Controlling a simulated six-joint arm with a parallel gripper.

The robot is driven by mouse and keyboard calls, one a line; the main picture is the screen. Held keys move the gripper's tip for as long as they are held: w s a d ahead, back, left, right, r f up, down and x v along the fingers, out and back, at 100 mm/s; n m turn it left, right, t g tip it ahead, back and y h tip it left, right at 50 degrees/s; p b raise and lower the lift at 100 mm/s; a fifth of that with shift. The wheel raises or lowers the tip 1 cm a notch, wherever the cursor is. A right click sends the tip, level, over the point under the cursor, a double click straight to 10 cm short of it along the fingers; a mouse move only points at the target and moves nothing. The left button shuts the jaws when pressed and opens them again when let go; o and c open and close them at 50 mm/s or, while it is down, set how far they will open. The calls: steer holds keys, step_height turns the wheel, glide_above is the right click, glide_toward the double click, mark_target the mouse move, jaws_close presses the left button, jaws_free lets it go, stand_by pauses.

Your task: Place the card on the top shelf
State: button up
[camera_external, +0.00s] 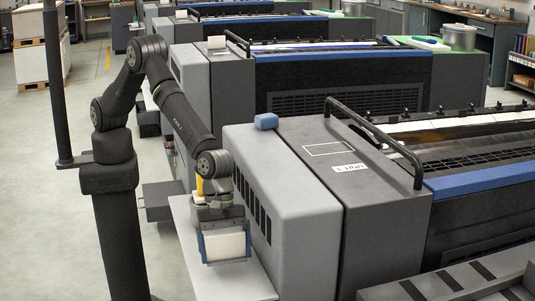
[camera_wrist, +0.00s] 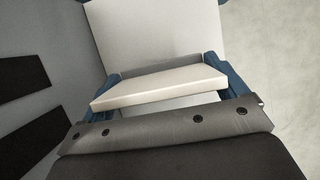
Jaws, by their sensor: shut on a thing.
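The card (camera_external: 225,246) is a white, thick block. My gripper (camera_external: 224,250) is shut on it, with one blue finger at each side. In the wrist view the card (camera_wrist: 155,84) lies across between the blue fingers of my gripper (camera_wrist: 155,90), slightly tilted. The gripper points down, over a white side shelf (camera_external: 252,285) low beside the front machine; the shelf also shows in the wrist view (camera_wrist: 165,30). I cannot tell whether the card touches this shelf. The front machine's dark flat top (camera_external: 310,130) carries a white rectangle outline and is empty there.
The front machine's grey side (camera_external: 235,175) with dark vents stands right of my gripper. A blue block (camera_external: 266,121) sits on its top edge. A black rail (camera_external: 375,140) rises further right. A white label (camera_external: 350,168) lies near the outline. Open floor is at left.

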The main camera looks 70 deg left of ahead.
mark_target(226, 257)
steer(key=shift+f, duration=1.9)
steer(key=shift+f, duration=0.2)
steer(key=o, duration=0.7)
steer(key=shift+a+r, duration=0.1)
steer(key=shift+r, duration=0.45)
steer(key=v, duration=1.1)
steer(key=shift+a, duration=0.15)
